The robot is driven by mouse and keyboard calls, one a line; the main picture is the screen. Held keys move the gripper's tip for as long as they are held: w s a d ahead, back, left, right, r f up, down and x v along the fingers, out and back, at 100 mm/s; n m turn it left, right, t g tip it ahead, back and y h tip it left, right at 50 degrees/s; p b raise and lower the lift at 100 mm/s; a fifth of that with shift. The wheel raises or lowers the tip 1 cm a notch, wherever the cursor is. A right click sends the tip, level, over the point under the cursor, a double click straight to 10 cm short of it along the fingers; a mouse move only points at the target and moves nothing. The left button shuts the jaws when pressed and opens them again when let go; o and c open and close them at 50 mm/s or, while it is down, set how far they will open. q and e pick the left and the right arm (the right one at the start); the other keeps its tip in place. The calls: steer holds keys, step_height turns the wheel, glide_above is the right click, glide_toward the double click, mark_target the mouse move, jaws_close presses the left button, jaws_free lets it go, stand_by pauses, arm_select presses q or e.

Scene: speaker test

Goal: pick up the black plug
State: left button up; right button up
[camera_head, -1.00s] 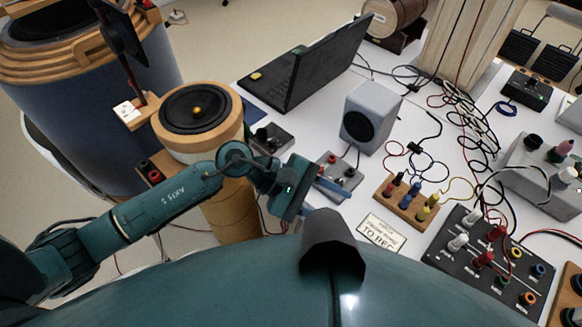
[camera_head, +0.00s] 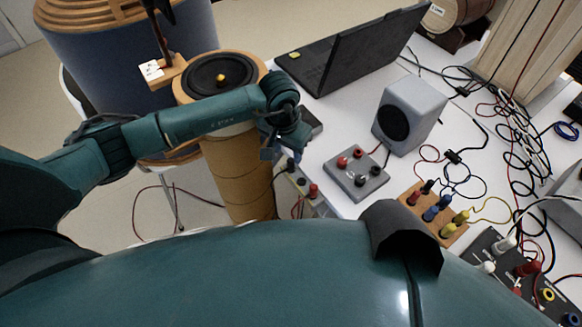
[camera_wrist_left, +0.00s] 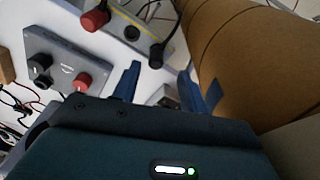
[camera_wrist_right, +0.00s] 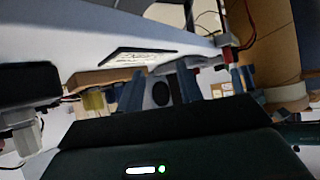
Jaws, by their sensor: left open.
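A black plug (camera_head: 291,165) with a cable sits on a small grey box (camera_head: 302,180) at the table's near left edge, beside a red plug (camera_head: 313,190). In the left wrist view the black plug (camera_wrist_left: 157,52) shows just beyond the fingertips, and the red plug (camera_wrist_left: 95,20) is to its left. My left gripper (camera_head: 275,152) is open and empty, above and slightly left of the black plug in the head view; its blue fingers (camera_wrist_left: 160,82) are apart. My right gripper (camera_wrist_right: 160,88) shows only in its wrist view, fingers apart, nothing between them.
A tall brown cylinder (camera_head: 240,180) with a round speaker on top stands close beside the left gripper. A grey terminal box (camera_head: 357,172), a grey speaker (camera_head: 408,115), a laptop (camera_head: 350,50) and a wooden block with coloured plugs (camera_head: 433,212) are on the white table.

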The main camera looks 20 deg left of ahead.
mark_target(291, 160)
arm_select(q)
steer(key=f, duration=0.1)
steer(key=f+b, duration=0.1)
steer(key=f, duration=0.1)
steer(key=f+b, duration=0.1)
steer(key=shift+w+d+f, duration=0.15)
steer(key=shift+d+f, duration=0.05)
steer(key=shift+d, duration=0.2)
steer(key=shift+w+f+b, duration=0.15)
steer(key=shift+f+b, duration=0.15)
steer(key=shift+f, duration=0.1)
steer(key=shift+r, duration=0.1)
jaws_close()
